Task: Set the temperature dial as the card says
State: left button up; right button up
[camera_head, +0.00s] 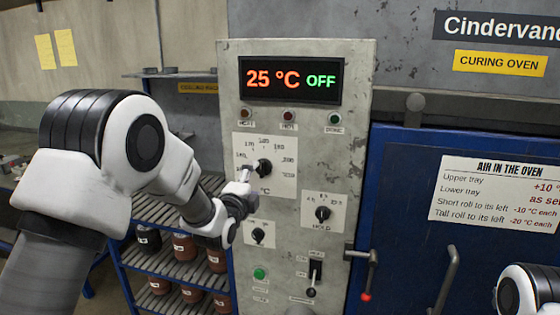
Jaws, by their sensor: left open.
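The temperature dial (264,168) is a black knob on a white scale plate marked °C, on the grey control panel. Which mark its pointer faces is too small to tell. My left gripper (248,178) is open, its fingertips at the dial's left side; I cannot tell whether they touch it. The gripper and wrist hide the lower left of the scale plate. The display (290,80) reads 25 °C OFF. A white card (495,193) headed AIR IN THE OVEN lists upper tray, lower tray, short roll and tall roll corrections; its right edge is cut off.
Below are a HOLD dial (323,214), a smaller dial (259,235), a green button (260,273) and a black switch (315,270). A red-tipped latch handle (366,275) sticks out beside the blue oven door (400,230). A rack with jars (185,247) stands behind my left arm.

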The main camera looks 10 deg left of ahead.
aim_at(260, 170)
pick_arm(q)
jog(key=shift+w+a+r+p, duration=0.1)
jog(key=shift+w+a+p, duration=0.15)
jog(key=shift+w+p, duration=0.25)
jog(key=shift+w+a+r+p, duration=0.1)
jog(key=shift+w+a+p, duration=0.15)
jog(key=shift+w, duration=0.3)
jog(key=w, duration=0.2)
jog(key=w+p, duration=0.1)
jog(key=w, duration=0.1)
jog(key=w+d+f+p, duration=0.1)
jog(key=w, duration=0.1)
jog(key=shift+s+a, duration=0.2)
jog(key=shift+s, duration=0.2)
jog(key=shift+c, duration=1)
jog(key=c, duration=1)
